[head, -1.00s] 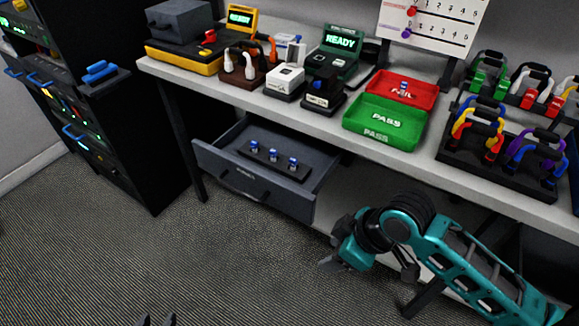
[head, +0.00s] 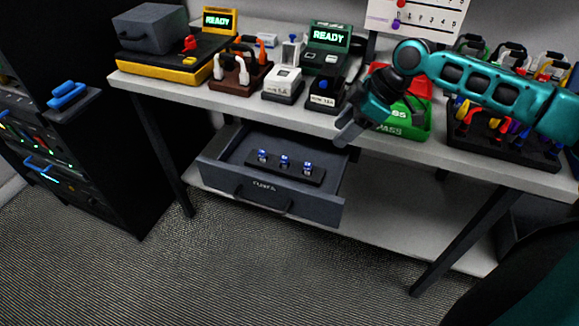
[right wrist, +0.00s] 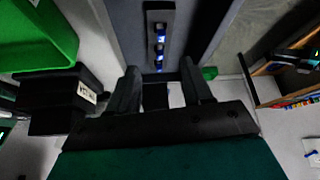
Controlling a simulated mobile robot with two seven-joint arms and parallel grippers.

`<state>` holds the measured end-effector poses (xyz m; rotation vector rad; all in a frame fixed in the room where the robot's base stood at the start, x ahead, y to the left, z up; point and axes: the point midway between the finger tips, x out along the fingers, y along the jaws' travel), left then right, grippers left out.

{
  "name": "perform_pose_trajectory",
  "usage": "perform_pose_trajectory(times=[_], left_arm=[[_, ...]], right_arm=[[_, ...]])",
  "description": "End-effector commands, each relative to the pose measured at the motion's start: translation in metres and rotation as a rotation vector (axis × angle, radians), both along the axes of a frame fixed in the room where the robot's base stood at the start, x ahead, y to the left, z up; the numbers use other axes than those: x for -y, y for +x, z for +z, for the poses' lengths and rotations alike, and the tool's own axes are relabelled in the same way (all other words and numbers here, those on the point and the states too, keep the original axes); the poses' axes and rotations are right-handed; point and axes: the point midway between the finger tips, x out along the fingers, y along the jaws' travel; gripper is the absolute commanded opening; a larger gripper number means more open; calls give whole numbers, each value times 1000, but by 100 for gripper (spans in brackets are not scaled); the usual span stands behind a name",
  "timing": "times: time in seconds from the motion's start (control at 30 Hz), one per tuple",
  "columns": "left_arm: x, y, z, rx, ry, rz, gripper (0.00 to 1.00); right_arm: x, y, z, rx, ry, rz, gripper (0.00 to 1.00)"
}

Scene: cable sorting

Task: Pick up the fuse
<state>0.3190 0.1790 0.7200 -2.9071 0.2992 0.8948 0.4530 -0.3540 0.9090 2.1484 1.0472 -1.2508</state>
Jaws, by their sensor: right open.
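Three small fuses with blue bodies, left (head: 262,156), middle (head: 285,161) and right (head: 308,168), stand upright in a dark holder (head: 270,172) inside the open grey drawer (head: 265,196) under the bench. My right gripper (head: 346,132) is open and empty, at the bench's front edge, above and to the right of the fuses. In the right wrist view, the drawer and the row of fuses (right wrist: 159,47) show beyond and between the open fingers (right wrist: 160,88). My left gripper is not in view.
The bench (head: 205,98) overhangs the drawer's back. On it stand a black fuse tester (head: 326,97), a white device (head: 284,84) and the green PASS tray (head: 418,128), partly behind my right arm. A black cabinet (head: 80,150) stands left. Floor before the drawer is clear.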

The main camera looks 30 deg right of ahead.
Motion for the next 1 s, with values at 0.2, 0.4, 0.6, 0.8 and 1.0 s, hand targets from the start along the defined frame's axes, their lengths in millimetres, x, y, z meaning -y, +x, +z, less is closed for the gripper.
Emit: perform_pose_trajectory(times=[0.2,0.4,0.6,0.8,1.0], left_arm=[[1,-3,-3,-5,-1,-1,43],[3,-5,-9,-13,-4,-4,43],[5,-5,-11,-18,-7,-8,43],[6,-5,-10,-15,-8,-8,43],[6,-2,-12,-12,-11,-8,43]], right_arm=[[-3,5,-10,1,5,-4,50],[-18,16,-42,2,5,-3,50],[-27,23,-63,2,3,-4,50],[-32,25,-73,2,4,-3,50],[-44,30,-101,1,4,-3,50]])
